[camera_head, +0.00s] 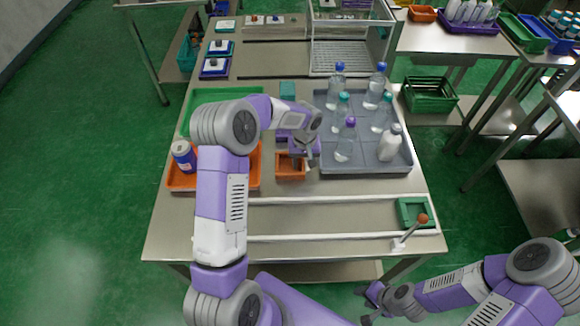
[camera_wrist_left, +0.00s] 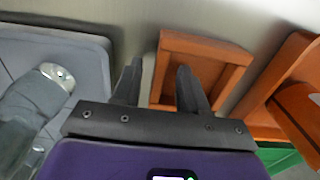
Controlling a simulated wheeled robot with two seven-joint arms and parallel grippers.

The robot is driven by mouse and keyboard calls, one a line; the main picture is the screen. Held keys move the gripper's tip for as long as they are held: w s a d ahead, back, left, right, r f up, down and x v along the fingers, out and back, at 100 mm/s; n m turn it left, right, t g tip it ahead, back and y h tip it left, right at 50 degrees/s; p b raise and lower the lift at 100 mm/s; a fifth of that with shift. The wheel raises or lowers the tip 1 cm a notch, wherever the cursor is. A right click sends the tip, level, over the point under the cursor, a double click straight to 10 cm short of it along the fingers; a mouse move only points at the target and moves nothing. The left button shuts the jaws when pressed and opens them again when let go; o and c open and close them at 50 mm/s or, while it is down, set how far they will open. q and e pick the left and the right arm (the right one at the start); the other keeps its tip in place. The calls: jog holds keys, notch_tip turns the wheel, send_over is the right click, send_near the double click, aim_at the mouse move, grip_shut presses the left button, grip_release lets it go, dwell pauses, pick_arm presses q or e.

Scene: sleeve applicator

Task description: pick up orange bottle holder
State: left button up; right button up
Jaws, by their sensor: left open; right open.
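The orange bottle holder (camera_head: 290,174) is a small open-topped orange box on the table, between the orange tray and the grey tray. In the left wrist view the holder (camera_wrist_left: 207,43) is just beyond my fingers. My left gripper (camera_head: 306,162) is open and empty above the holder's right side. In the left wrist view, one finger of this gripper (camera_wrist_left: 158,77) overlaps the holder and the other is to its left, with a holder wall between them in the picture. Contact cannot be told. My right gripper (camera_head: 371,304) is open and empty, low beyond the table's front edge.
A grey tray (camera_head: 362,168) with several bottles stands close to the right of the holder. An orange tray (camera_head: 182,182) with a blue-and-white bottle (camera_head: 184,156) is to its left. A green tray (camera_head: 415,212) is at front right. White rails (camera_head: 330,200) cross the front.

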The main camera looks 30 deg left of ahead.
pick_arm(q)
jog(key=shift+r, duration=0.1)
jog(key=shift+c, duration=0.2)
grip_shut()
